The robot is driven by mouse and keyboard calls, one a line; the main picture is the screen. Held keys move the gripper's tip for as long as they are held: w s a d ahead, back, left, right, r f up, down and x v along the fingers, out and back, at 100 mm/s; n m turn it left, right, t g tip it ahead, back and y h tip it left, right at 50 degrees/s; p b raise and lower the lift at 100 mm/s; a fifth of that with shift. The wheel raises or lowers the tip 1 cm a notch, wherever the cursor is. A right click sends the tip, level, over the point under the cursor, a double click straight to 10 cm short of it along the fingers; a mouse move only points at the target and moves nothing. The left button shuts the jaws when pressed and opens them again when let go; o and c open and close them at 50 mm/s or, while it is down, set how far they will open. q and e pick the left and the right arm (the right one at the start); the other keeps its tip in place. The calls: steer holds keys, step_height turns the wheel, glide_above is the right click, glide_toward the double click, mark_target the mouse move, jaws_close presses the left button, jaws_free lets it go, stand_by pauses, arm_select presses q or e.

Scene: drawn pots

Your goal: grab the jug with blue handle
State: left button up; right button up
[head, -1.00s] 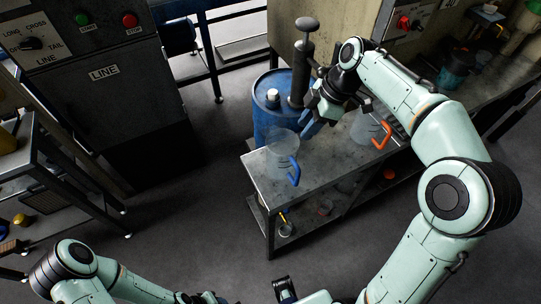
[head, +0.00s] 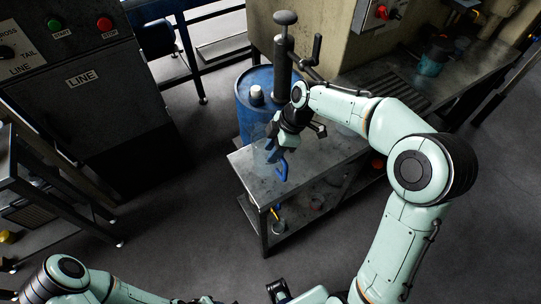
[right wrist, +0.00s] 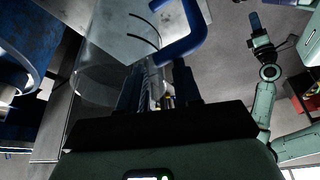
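The clear jug (head: 260,134) with the blue handle (head: 283,171) stands on the near left end of the metal table (head: 308,172). My right gripper (head: 272,154) is at the jug, partly covering it. In the right wrist view, the jug's see-through body (right wrist: 104,68) is at upper left and its blue handle (right wrist: 187,34) is just beyond the fingers. The two fingers (right wrist: 157,90) are apart, with a visible gap between them. I cannot tell whether they touch the handle. My left gripper (right wrist: 261,42) appears at upper right there; its opening is unclear.
A blue barrel (head: 249,103) with a dark hand pump (head: 283,60) stands behind the table. A shelf below holds small items, including a clear container (head: 281,227). A grey LINE cabinet (head: 92,90) stands left. Bare floor (head: 180,215) lies left of the table.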

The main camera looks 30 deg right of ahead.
steer(key=shift+a+f, duration=0.1)
steer(key=shift+f, duration=0.15)
jaws_close()
stand_by(1.3)
